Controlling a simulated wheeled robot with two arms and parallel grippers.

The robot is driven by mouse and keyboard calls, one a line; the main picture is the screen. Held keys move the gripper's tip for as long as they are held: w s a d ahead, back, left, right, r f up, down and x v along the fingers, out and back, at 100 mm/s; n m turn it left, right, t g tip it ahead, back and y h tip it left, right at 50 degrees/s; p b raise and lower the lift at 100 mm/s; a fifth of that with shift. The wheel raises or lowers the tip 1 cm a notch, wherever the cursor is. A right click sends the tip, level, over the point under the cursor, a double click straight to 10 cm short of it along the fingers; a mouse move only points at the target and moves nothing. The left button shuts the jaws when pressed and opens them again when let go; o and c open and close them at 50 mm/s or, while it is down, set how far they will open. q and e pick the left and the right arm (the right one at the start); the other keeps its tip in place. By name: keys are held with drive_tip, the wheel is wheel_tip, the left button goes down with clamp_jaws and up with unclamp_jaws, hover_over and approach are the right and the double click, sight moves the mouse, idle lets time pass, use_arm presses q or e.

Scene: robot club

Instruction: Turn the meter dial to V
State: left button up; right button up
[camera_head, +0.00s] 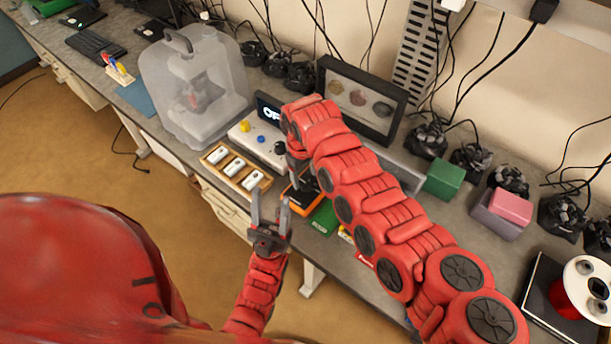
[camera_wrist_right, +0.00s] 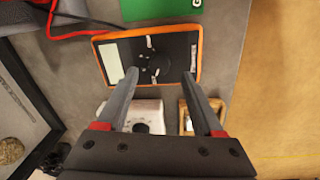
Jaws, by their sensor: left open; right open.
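The meter (camera_wrist_right: 182,48), orange-rimmed with a dark face, lies flat on the bench; its orange edge also shows in the head view (camera_head: 304,206). In the right wrist view its black round dial (camera_wrist_right: 157,65) sits near the middle of the face among small white marks that I cannot read. My right gripper (camera_wrist_right: 160,76) is open, its fingertips over the meter, one to each side of the dial. I cannot tell whether they touch it. My right arm hides much of the meter in the head view. My left gripper (camera_head: 270,203) is open and empty, in front of the bench edge.
A wooden tray (camera_head: 209,161) with several white pieces and a white control box (camera_head: 241,131) with coloured knobs stand left of the meter. A green card (camera_head: 324,219) lies to its right.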

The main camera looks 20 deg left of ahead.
sight(306, 184)
drive_tip(key=shift+w+d+f, duration=0.1)
drive_tip(key=shift+f, duration=1.85)
drive_tip(key=shift+c, duration=0.2)
clamp_jaws()
